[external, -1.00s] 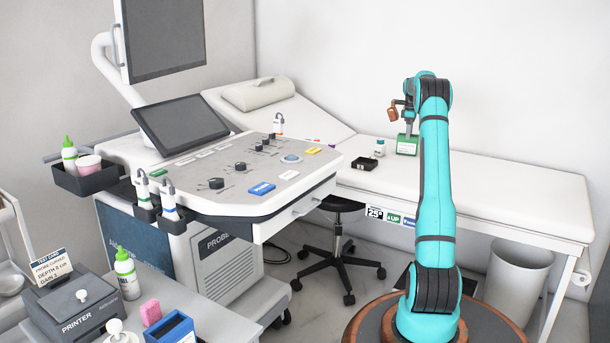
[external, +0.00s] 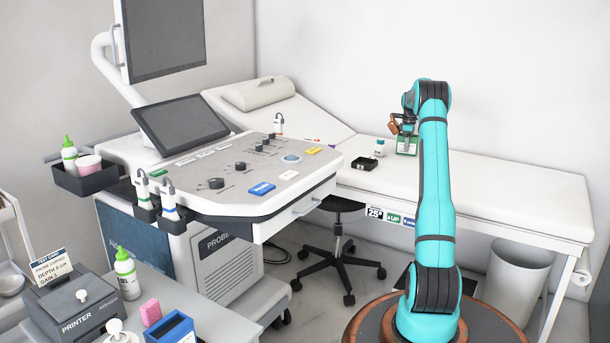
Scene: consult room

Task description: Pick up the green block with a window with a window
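The green block with a pale window (external: 406,146) stands on the white exam couch, to the right of a small bottle and a black box. My gripper (external: 405,128) is directly above the block, at or close to its top edge. One brown finger shows on the near left side. The rest of the gripper is partly hidden by my turquoise arm, and the gap between the fingers is too small to make out. I cannot tell whether the fingers touch the block.
A small white bottle (external: 379,148) and a black box (external: 364,163) stand left of the block on the couch (external: 500,190). The ultrasound console (external: 230,180) is further left. The couch to the right is bare.

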